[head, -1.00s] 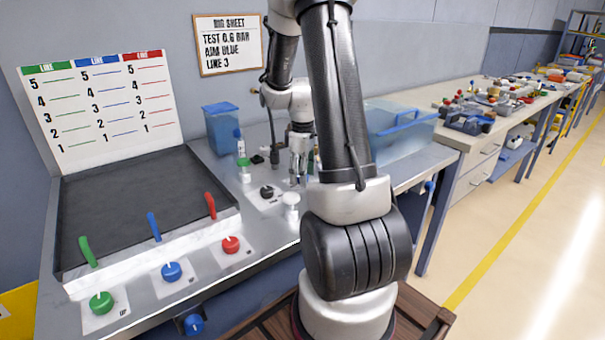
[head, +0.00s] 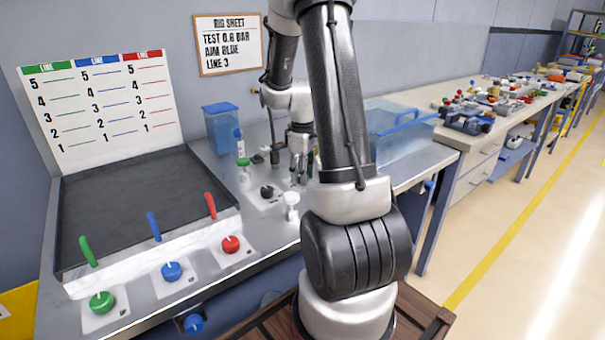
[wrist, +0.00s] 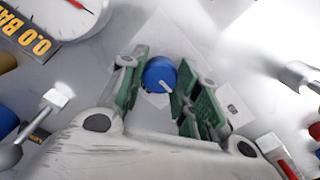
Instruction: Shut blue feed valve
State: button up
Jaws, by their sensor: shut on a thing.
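In the wrist view a round blue valve knob (wrist: 160,74) with a white pointer line sits between the green pads of my gripper (wrist: 158,88). The pointer slants towards the lower right. My gripper is shut on this knob. The knob sits over a pale square plate, partly hidden by the fingers. In the head view my gripper (head: 299,178) points down at the bench top behind my arm, and the knob it holds cannot be made out there.
A gauge (wrist: 68,14) reading 0.0 BAR is beside the gripper. A clear blue tank (head: 395,135) is to the right. Green, blue (head: 171,271) and red knobs line the front left.

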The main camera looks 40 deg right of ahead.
jog(key=m, duration=0.7)
jog(key=shift+m, duration=0.4)
jog(key=m, duration=0.4)
jog(key=shift+m, duration=2.2)
jog(key=o, duration=1.1)
jog(key=shift+c, duration=0.2)
